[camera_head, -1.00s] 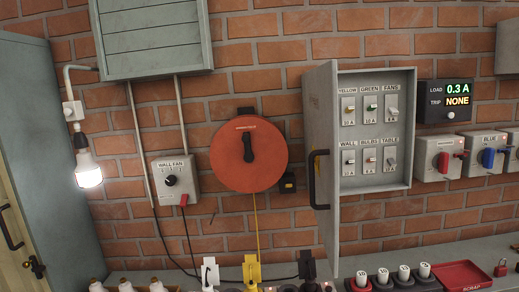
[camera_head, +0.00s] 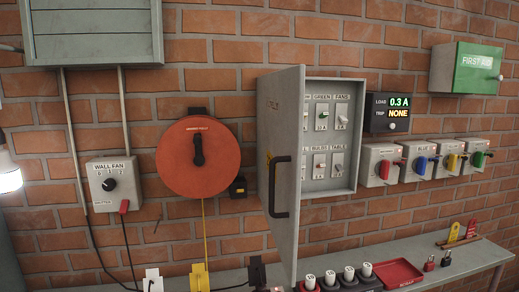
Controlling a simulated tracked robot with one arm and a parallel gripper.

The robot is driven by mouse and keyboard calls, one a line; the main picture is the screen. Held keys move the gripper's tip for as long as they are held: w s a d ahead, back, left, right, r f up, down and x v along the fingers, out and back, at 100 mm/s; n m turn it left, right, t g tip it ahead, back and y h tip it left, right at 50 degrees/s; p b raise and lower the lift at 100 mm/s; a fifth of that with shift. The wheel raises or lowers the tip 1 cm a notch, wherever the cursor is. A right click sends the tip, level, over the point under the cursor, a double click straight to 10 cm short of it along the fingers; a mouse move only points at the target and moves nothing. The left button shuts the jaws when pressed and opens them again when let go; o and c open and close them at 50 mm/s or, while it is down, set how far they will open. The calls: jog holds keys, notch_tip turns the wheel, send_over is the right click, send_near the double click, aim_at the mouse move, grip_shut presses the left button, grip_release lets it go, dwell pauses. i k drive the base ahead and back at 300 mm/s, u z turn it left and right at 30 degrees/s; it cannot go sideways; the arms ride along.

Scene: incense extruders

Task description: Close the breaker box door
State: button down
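The grey breaker box (camera_head: 350,150) is mounted on the brick wall in the middle of the view. Its door (camera_head: 285,165) stands open, hinged out toward me on the box's left side, with a black bar handle (camera_head: 279,187) on it. The door hides the left part of the box's inside. Several breaker switches with labels, including GREEN, FANS, BULBS and TABLE, show inside. My gripper is not in view.
A red round reel (camera_head: 198,157) and a WALL FAN switch box (camera_head: 114,184) are on the wall at left. A load display (camera_head: 390,113), colored switches (camera_head: 422,163) and a green first aid box (camera_head: 466,68) are at right. A bench (camera_head: 440,262) runs below, holding a red tray (camera_head: 397,273).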

aim_at(283, 98)
jog(key=u, duration=0.1)
jog(key=i, duration=0.95)
jog(key=u, duration=0.25)
